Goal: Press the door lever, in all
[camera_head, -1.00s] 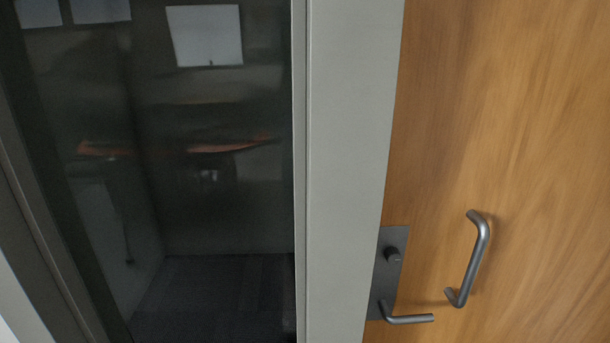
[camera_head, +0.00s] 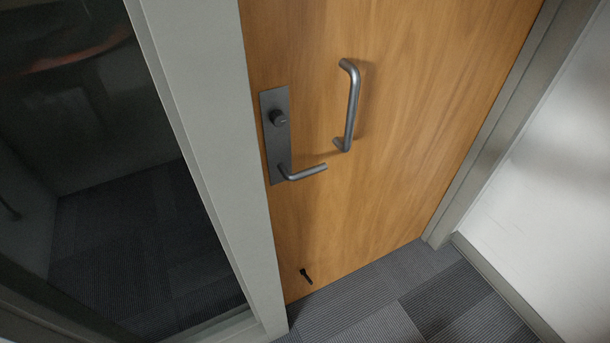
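The door lever (camera_head: 304,172) is a dark grey metal handle that sticks out to the right from the bottom of a dark lock plate (camera_head: 275,140). It looks about level. A round knob (camera_head: 278,118) sits above it on the same plate. The plate is on the left edge of a wooden door (camera_head: 400,110), which looks shut in its frame. My gripper is not in view, and nothing touches the lever.
A curved pull handle (camera_head: 351,105) stands out from the door, right of the lever. A small dark doorstop (camera_head: 306,276) is low on the door. A grey frame post (camera_head: 205,120) and dark glass (camera_head: 85,120) are left. Carpet (camera_head: 380,305) in front is clear.

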